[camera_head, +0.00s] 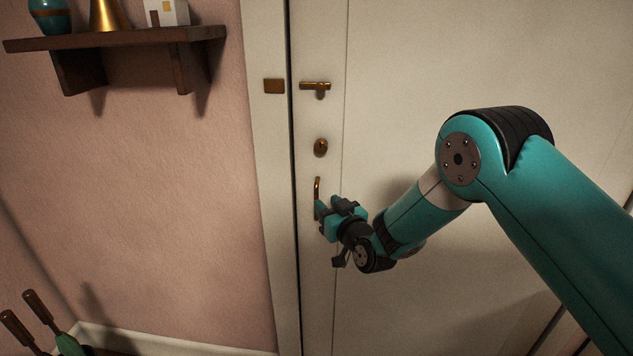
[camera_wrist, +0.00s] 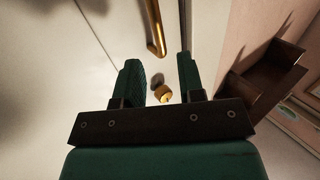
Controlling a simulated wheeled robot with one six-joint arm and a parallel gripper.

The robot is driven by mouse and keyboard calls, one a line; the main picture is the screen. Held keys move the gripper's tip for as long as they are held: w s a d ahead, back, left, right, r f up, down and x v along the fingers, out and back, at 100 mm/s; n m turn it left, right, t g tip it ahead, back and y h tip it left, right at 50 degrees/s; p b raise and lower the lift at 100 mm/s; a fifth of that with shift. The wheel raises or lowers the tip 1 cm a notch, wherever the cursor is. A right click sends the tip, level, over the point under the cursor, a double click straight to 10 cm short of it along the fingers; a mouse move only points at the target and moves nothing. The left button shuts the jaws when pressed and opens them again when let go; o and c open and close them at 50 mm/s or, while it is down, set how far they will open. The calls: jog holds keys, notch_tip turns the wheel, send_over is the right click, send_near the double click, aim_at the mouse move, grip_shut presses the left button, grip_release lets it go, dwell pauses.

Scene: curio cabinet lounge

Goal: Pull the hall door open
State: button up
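The hall door (camera_head: 450,60) is a cream panel that looks shut against its frame. A vertical brass pull handle (camera_head: 317,187) is on its left side; my gripper hides its lower part. My gripper (camera_head: 324,207) is at the handle. In the wrist view, the two dark green fingers of my gripper (camera_wrist: 158,57) are apart, with a clear gap between them. One end of the brass handle (camera_wrist: 157,35) appears between the fingertips, with space on both sides. I cannot tell how deep it lies between them.
A brass oval knob (camera_head: 320,147) and a brass bolt (camera_head: 315,86) are on the door above the handle. A brass plate (camera_head: 273,86) is on the frame. A wooden shelf (camera_head: 120,38) with ornaments is on the pink wall. Wooden-handled tools (camera_head: 38,307) stand at lower left.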

aim_at(317, 195)
jog(key=shift+p+x, duration=0.55)
jog(key=shift+x, duration=2.55)
jog(key=shift+c, duration=0.5)
grip_shut()
